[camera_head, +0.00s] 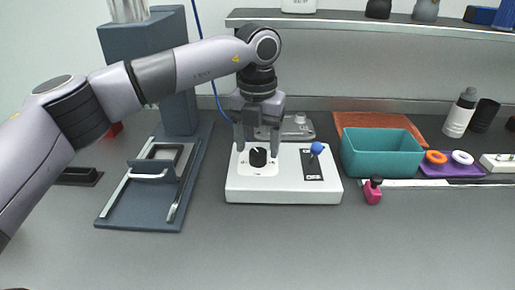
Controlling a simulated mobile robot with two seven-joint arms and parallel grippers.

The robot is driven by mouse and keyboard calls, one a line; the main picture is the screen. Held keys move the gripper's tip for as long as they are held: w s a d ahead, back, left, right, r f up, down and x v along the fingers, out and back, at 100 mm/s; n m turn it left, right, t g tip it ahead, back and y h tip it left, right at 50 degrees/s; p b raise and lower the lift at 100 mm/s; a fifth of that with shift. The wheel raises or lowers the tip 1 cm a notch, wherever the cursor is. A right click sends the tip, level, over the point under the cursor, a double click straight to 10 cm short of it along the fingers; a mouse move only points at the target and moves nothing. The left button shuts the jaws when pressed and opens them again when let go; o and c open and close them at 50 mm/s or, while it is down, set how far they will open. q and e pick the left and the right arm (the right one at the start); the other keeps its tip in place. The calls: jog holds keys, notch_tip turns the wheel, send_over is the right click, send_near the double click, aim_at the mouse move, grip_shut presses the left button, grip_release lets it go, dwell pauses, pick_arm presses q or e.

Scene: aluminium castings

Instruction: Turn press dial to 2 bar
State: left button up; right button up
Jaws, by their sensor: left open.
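The press dial (258,157) is a black knob with a light mark, on a white square plate at the left of a white control box (282,194). A blue-tipped lever (317,148) on a black plate stands to its right on the same box. My left gripper (259,150) points down over the box. Its two grey fingers are open, one on each side of the dial. I cannot tell whether they touch it. The dial's scale is too small to read. My right gripper is not in view.
A dark blue press (150,212) with a white handle stands left of the box. A shelf (380,20) runs behind. The front counter is clear.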

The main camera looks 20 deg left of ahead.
aim_at(257, 153)
pick_arm(q)
notch_tip(257, 153, up, 5)
jog(key=shift+r, duration=0.1)
jog(key=shift+s, duration=0.1)
dwell(0.5)
